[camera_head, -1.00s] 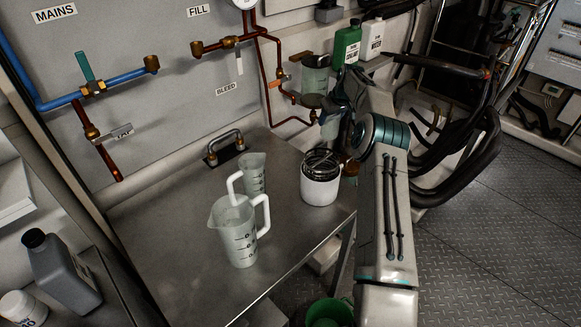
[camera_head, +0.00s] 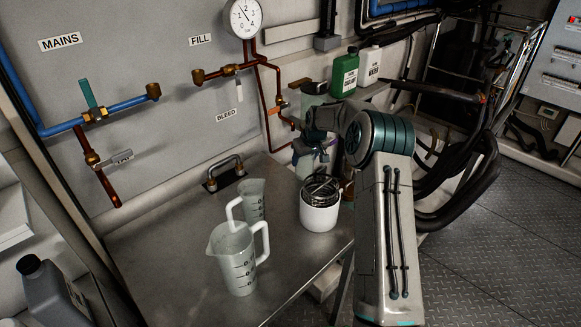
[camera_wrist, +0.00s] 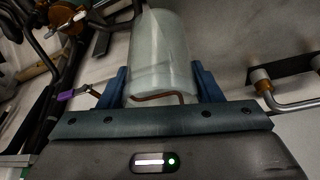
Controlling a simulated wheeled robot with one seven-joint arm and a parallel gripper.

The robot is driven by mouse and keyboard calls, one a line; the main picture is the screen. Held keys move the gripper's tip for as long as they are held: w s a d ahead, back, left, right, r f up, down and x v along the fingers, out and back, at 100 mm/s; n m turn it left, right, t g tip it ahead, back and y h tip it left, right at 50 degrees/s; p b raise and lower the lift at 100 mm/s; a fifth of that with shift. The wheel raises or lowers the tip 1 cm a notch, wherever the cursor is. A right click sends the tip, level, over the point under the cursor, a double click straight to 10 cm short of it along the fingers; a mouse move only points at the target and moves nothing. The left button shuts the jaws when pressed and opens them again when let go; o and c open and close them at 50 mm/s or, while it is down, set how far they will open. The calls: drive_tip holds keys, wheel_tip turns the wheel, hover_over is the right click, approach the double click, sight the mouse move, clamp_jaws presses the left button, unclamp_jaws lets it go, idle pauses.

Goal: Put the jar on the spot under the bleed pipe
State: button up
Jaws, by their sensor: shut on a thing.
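In the wrist view a pale translucent jar (camera_wrist: 160,50) stands between the two blue fingers of my gripper (camera_wrist: 162,80). The fingers are shut on its sides, and a thin copper-coloured line crosses near its lower edge. In the head view my gripper (camera_head: 310,148) is at the wall, behind the white pot, partly hidden by my own arm; the jar's outline is hard to tell there. The BLEED label (camera_head: 226,115) is on the wall panel to the left. Copper pipe (camera_head: 266,95) runs down near the gripper. I cannot make out the marked spot.
A steel bench (camera_head: 180,270) carries a large measuring jug (camera_head: 235,262), a smaller jug (camera_head: 252,200) behind it and a white pot (camera_head: 319,215) with dark coiled contents. Green (camera_head: 345,75) and white (camera_head: 369,66) bottles stand at the back. The bench's left front is clear.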

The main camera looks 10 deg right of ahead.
drive_tip(key=shift+s+a, duration=0.3)
drive_tip(key=shift+a, duration=0.3)
drive_tip(key=shift+s+a, duration=0.3)
drive_tip(key=shift+a, duration=0.3)
drive_tip(key=s+a, duration=0.1)
drive_tip(key=s+a+p, duration=0.1)
drive_tip(key=a, duration=0.1)
drive_tip(key=shift+a+r, duration=0.1)
drive_tip(key=shift+a, duration=0.15)
drive_tip(key=shift+f+p, duration=0.3)
drive_tip(key=shift+f, duration=0.25)
drive_tip(key=shift+w+d+f, duration=0.15)
drive_tip(key=shift+d+f, duration=0.05)
drive_tip(key=shift+f, duration=0.15)
drive_tip(key=shift+f, duration=0.2)
drive_tip(key=o, duration=1)
drive_tip(key=shift+r, duration=0.1)
drive_tip(key=shift+c, duration=0.2)
drive_tip(key=shift+r, duration=0.1)
